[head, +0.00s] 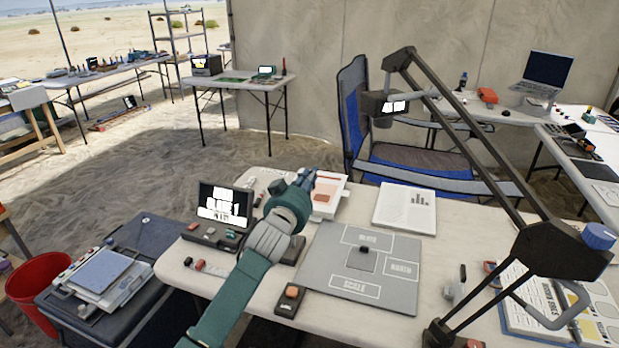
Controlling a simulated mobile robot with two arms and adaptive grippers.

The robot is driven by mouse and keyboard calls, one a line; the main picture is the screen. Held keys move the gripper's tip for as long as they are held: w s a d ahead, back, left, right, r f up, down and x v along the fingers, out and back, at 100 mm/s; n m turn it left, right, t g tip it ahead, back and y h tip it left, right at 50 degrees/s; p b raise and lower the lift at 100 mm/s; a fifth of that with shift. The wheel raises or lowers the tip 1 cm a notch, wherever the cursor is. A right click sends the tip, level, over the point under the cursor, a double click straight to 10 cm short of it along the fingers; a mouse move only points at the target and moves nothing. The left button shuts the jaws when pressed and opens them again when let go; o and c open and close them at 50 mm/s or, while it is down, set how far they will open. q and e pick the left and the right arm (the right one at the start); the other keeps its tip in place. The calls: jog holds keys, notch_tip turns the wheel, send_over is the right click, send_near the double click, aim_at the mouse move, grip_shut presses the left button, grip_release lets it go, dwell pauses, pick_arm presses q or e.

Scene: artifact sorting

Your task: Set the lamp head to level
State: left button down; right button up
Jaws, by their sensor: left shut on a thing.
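The lamp head (384,108) is a dark block with a small lit white display on its side. It hangs near the top end of the dark lamp arm (480,150), above the table's far edge. Its exact tilt is hard to tell. A blue knob (598,237) sits at the lamp's lower joint on the right. My left gripper (306,180), teal and grey, is over the table, below and left of the lamp head and apart from it. Its fingers are closed; what they hold is hidden at this angle. My right gripper is not in view.
A grey mat (330,284) with labelled zones and a small dark piece (364,250) lies mid-table. A lit display device (223,208) stands left of my gripper. A white sheet (404,221) lies behind the mat. A blue chair (352,95) stands behind the table.

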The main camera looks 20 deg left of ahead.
pick_arm(q)
jog(key=shift+r, duration=0.1)
jog(key=shift+a+r+n+p, duration=0.3)
jog(key=shift+a+n+p, duration=0.25)
jog(key=shift+n, duration=0.2)
jog(key=shift+a+r+n+p, duration=0.3)
jog(key=shift+a+n+p, duration=0.1)
jog(key=shift+n+p, duration=0.3)
jog(key=shift+a+r+n+p, duration=0.1)
jog(key=shift+a+n+p, duration=0.55)
jog(key=shift+n, duration=0.4)
jog(key=shift+a+n, duration=0.85)
jog(key=shift+n, duration=0.15)
jog(key=c, duration=1.8)
grip_release()
jog(key=shift+c, duration=0.2)
jog(key=s, duration=1.2)
jog(key=shift+a, duration=0.2)
